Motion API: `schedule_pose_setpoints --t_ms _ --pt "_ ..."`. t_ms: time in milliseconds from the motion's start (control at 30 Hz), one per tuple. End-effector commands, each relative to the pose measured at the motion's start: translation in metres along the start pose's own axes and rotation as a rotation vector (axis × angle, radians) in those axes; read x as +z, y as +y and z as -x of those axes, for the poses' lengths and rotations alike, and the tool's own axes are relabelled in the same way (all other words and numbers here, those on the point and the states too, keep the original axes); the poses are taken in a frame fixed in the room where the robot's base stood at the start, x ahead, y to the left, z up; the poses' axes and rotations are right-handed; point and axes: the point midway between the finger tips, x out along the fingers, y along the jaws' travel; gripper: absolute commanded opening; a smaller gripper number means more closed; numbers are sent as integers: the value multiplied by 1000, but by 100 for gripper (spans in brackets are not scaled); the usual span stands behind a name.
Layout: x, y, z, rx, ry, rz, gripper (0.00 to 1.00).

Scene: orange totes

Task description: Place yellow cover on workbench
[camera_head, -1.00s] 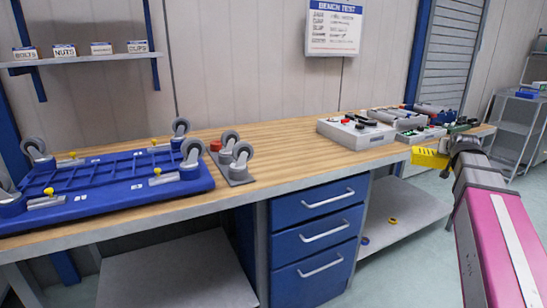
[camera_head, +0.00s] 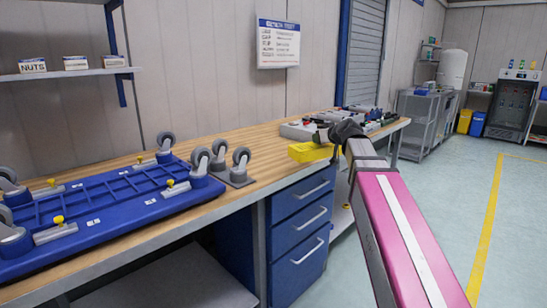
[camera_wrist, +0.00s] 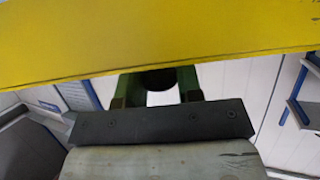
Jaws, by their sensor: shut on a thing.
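The yellow cover (camera_head: 309,152) is in my gripper (camera_head: 328,137), at the end of my pink arm, near the front edge of the workbench (camera_head: 262,152). In the wrist view the yellow cover (camera_wrist: 150,40) fills the top of the picture as a broad flat face, with my gripper (camera_wrist: 160,92) shut on it. In the head view I cannot tell whether the cover touches the wooden top or hangs above it. The fingertips are hidden in both views.
A blue caster frame (camera_head: 110,205) lies on the left of the bench, with grey casters (camera_head: 240,165) beside it. A grey box (camera_head: 298,130) and several parts stand behind the cover. Bare wood lies in between. Blue drawers (camera_head: 302,222) are below.

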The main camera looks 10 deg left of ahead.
Motion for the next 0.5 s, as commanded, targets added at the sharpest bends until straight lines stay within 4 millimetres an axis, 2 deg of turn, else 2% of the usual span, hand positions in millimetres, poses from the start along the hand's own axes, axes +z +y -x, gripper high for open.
schedule_pose_setpoints --t_ms 33,100,200,367,500 --pt "-12 -18 0 -77 3 32 0" --pt "-24 -39 3 -169 4 70 0" --pt "-34 -59 7 -259 2 107 0" --pt "-40 -71 2 -316 2 130 0" --pt "-37 -70 -25 -320 0 130 0"
